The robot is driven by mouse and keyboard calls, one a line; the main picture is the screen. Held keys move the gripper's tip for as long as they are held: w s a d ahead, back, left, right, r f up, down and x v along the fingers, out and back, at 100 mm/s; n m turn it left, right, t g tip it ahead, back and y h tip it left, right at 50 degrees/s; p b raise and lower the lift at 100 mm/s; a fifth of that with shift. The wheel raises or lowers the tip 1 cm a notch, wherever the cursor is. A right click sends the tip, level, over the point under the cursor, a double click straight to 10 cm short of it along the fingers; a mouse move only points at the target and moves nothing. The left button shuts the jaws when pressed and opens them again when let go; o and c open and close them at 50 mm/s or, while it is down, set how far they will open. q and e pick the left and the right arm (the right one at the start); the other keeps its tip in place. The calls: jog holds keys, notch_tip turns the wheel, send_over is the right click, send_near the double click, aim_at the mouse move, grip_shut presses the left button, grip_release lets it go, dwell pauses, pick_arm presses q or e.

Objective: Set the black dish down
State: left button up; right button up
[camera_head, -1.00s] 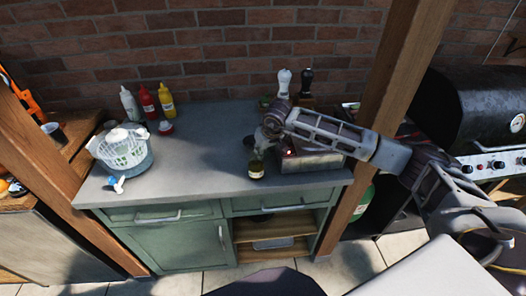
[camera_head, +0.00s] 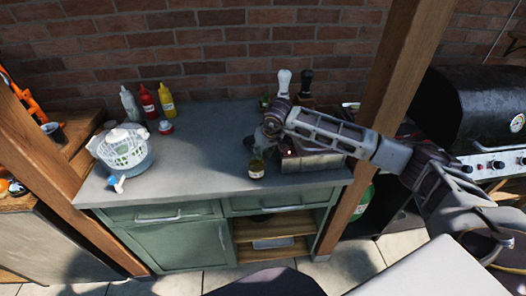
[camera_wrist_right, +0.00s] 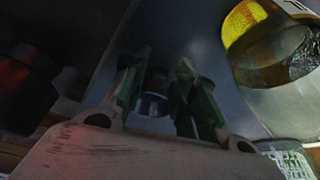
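A small dark round thing (camera_head: 249,141), which looks like the black dish, is on the grey worktop (camera_head: 205,150), just left of my right gripper (camera_head: 262,140) in the head view. My right gripper is low over the worktop, behind a labelled jar (camera_head: 256,168). In the right wrist view its two fingers (camera_wrist_right: 160,85) stand apart, with a visible gap. A small dark and grey shape (camera_wrist_right: 154,95) shows between them, too dim to name. I see no clear grip on the dish. My left gripper is not in view.
A metal box (camera_head: 312,160) with a small red light is right of the gripper. White (camera_head: 284,83) and black (camera_head: 306,83) mills stand behind. A salad spinner (camera_head: 124,150) and sauce bottles (camera_head: 148,103) are at left. The middle-left worktop is clear.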

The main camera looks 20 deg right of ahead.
jog(key=shift+s+r, duration=0.15)
jog(key=shift+r, duration=0.35)
jog(key=p+v, duration=0.2)
jog(key=v, duration=0.1)
jog(key=shift+s+r, duration=0.15)
jog(key=shift+r, duration=0.2)
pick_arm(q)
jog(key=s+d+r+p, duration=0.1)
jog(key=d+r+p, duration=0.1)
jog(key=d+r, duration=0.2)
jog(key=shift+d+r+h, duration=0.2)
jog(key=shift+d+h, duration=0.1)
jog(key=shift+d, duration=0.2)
pick_arm(e)
jog(key=v, duration=0.7)
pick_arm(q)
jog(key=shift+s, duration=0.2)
pick_arm(e)
jog(key=shift+s+d, duration=0.1)
